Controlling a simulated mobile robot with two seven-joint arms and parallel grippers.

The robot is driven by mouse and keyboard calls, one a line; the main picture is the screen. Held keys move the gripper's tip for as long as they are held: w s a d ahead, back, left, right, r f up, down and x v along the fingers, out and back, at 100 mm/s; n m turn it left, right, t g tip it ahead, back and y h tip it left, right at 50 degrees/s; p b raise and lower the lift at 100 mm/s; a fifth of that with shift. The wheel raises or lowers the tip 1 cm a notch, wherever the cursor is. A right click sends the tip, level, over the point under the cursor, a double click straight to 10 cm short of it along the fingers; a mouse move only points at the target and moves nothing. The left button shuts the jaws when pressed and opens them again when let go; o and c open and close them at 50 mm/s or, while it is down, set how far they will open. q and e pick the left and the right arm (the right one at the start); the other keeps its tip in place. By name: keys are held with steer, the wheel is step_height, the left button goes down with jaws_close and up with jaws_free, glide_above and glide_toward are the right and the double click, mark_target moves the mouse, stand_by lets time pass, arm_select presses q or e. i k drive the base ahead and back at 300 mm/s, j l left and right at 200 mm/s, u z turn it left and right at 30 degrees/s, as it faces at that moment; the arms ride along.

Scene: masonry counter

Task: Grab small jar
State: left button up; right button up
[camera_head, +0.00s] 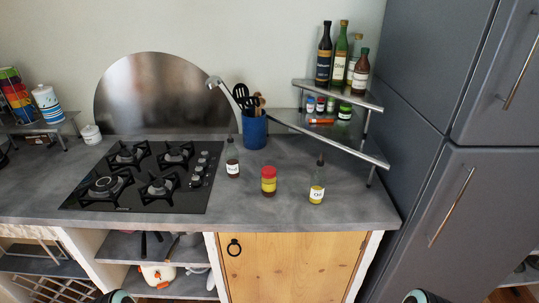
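A small jar (268,181) with a red lid and a yellow label stands upright on the grey counter, right of the stove. Several smaller jars (320,104) stand on the lower tier of the corner shelf. Only rounded dark and teal parts of my arms show at the bottom edge. Neither gripper can be seen.
A black stove (148,176) fills the counter's left part. A blue utensil holder (254,132) stands behind the jar. The metal corner shelf (345,150) holds tall bottles (340,60) on top. A grey fridge (450,130) bounds the right. The counter's front strip before the jar is clear.

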mark_target(269, 182)
steer(key=i+l, duration=0.1)
steer(key=l, duration=0.2)
steer(key=i+l, duration=0.15)
steer(key=l, duration=0.15)
steer(key=i+l+u, duration=0.1)
steer(key=l+u, duration=0.6)
steer(key=i+l, duration=0.05)
steer(key=l, duration=0.05)
